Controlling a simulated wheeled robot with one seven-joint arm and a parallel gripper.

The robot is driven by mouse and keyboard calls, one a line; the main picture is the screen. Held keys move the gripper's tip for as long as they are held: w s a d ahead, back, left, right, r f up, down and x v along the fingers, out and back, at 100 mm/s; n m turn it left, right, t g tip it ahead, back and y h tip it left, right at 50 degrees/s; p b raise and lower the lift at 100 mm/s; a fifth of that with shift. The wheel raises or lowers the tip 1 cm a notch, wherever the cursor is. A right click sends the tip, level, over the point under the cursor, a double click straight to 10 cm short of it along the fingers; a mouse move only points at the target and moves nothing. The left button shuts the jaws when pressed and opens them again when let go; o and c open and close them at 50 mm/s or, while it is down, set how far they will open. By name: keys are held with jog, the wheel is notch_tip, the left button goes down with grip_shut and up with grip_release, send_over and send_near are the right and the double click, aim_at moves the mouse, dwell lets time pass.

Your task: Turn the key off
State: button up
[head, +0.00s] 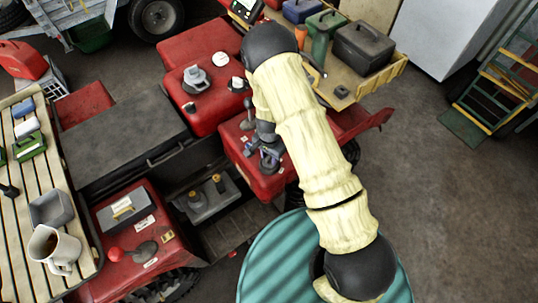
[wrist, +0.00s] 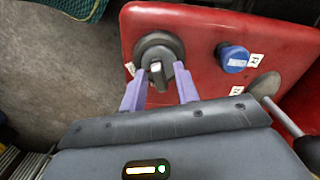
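The key switch (wrist: 160,48) is a dark round boss on a red panel (wrist: 200,22) in the wrist view. Its grey key grip (wrist: 157,74) sticks out toward me. My gripper (wrist: 160,78) has its two purple fingers apart, one on the left and one on the right of the key grip. I cannot tell whether either finger touches it. In the head view my gripper (head: 266,154) is low over the red panel (head: 264,184); the key cannot be made out there.
A blue knob (wrist: 233,58) is right of the switch, and a lever (wrist: 284,119) rises close to my gripper's right side. Open floor (head: 440,210) lies at right.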

jog(key=shift+c, duration=0.4)
grip_shut()
jog(key=n+b, duration=0.1)
jog(key=n, duration=0.2)
jog(key=shift+n, duration=0.9)
